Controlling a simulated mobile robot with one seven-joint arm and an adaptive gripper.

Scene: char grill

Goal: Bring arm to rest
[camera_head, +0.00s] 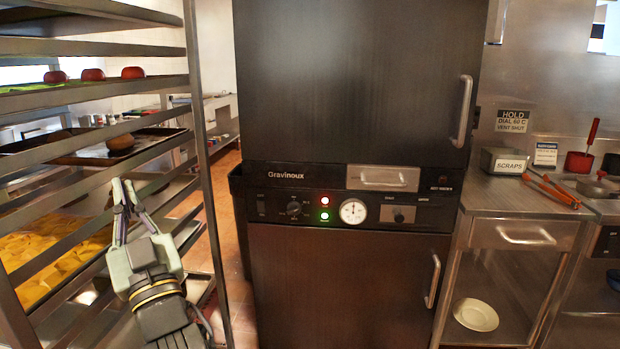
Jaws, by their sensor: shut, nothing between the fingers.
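My gripper (121,186) is at the lower left of the head view, pointing up, in front of the tray rack (196,110). Its fingers are together with nothing between them. It looks close to the rack's shelves; I cannot tell whether it touches them. My wrist and forearm run down from it to the bottom edge. A dark tray (85,155) with a brown round item (120,142) on it sits in the rack just above my fingertips.
A dark Gravinoux cabinet (350,85) stands ahead with both doors shut. On the right, a steel counter (490,195) holds a scraps bin (505,160) and red tongs (551,188). A plate (476,315) lies below. Floor (226,200) shows between rack and cabinet.

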